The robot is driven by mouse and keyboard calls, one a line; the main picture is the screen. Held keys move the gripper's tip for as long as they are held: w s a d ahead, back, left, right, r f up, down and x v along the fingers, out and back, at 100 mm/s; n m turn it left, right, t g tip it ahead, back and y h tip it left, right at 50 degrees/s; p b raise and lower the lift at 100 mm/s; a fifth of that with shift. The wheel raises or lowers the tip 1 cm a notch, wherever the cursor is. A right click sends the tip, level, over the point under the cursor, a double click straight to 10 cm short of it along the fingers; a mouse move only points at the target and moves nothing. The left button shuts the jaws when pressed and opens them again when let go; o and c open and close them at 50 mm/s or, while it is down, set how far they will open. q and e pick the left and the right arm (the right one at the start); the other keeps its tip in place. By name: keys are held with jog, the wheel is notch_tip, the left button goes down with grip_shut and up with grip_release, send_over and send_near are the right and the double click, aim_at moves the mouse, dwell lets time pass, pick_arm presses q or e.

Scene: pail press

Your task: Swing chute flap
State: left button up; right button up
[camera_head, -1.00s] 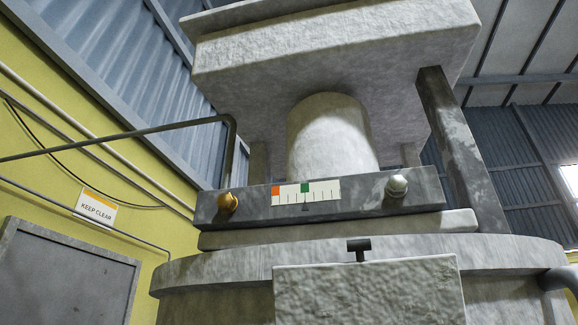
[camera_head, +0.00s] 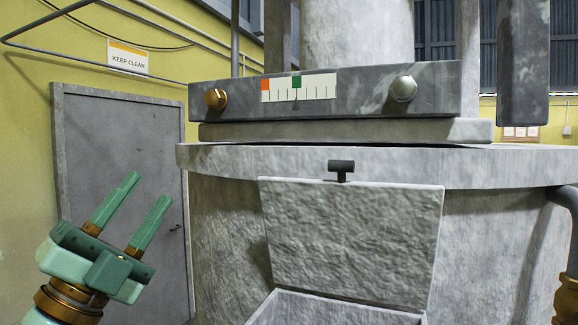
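The chute flap (camera_head: 350,240) is a rough grey plate on the front of the round press body. A small black T-shaped handle (camera_head: 341,167) stands at its top edge. Below the flap, the top of a grey chute box (camera_head: 335,309) shows at the bottom of the picture. My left gripper (camera_head: 146,188) is at the lower left, left of the press and apart from the flap. Its two green fingers are spread with nothing between them. My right gripper is not in view; a dark curved piece shows at the right edge.
A crossbar (camera_head: 370,95) above the flap carries a brass knob (camera_head: 215,99), a silver knob (camera_head: 403,89) and a scale plate (camera_head: 298,88) with orange and green marks.

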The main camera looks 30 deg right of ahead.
pick_arm(q)
jog(key=s+d+r+m+g+h, duration=0.1)
jog(key=s+d+r+m+g, duration=0.45)
jog(key=m+g, duration=0.55)
jog(key=m+t+y+p, duration=0.35)
jog(key=t+y, duration=0.25)
jog(key=y, duration=1.2)
send_near(340, 163)
jog(key=f, duration=0.1)
jog(key=shift+m, duration=0.35)
jog(key=x, duration=0.4)
jog(key=p+x, duration=0.1)
jog(key=x, duration=0.3)
jog(key=shift+w+d+r, duration=0.25)
jog(key=shift+d, duration=0.1)
jog(key=c, duration=0.6)
